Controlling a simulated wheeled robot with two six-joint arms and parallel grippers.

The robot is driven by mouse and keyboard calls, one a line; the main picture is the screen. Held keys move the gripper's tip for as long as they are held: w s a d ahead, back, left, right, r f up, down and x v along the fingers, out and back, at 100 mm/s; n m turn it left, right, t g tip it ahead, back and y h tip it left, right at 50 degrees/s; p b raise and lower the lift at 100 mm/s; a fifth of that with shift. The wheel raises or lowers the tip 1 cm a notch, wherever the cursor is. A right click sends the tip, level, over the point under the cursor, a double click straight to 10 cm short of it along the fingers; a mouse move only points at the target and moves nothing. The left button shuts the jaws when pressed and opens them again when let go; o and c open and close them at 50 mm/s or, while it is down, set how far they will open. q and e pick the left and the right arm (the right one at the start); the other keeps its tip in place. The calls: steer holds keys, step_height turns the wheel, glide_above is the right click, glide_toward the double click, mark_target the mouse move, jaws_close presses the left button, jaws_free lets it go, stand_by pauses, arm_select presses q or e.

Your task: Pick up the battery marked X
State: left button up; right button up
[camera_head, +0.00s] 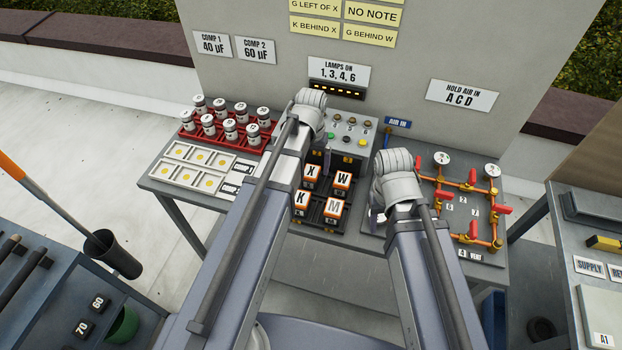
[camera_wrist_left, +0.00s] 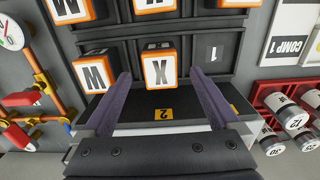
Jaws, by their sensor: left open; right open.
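The battery marked X (camera_head: 312,171) is an orange and white block in a black rack (camera_head: 313,219). In the left wrist view the X battery (camera_wrist_left: 158,70) shows between the fingers of my left gripper (camera_wrist_left: 160,78), which is open with a finger to either side. I cannot tell whether they touch it. In the head view my left gripper (camera_head: 327,163) points down by the X battery.
A red rack (camera_head: 240,144) with several white cylinders and a tray (camera_head: 190,178) stand left on the grey bench. A panel with lamps and buttons (camera_head: 352,137) stands behind the batteries. Orange pipes with red valves and gauges (camera_head: 470,185) are right. The wall rises behind.

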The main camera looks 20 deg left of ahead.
mark_target(311, 171)
arm_select(q)
step_height(311, 171, down, 5)
steer(key=b, duration=0.4)
steer(key=shift+f+b, duration=0.1)
steer(key=shift+b, duration=0.3)
arm_select(e)
step_height(311, 171, down, 5)
steer(key=shift+f, duration=0.1)
arm_select(q)
steer(key=shift+c, duration=0.2)
jaws_close()
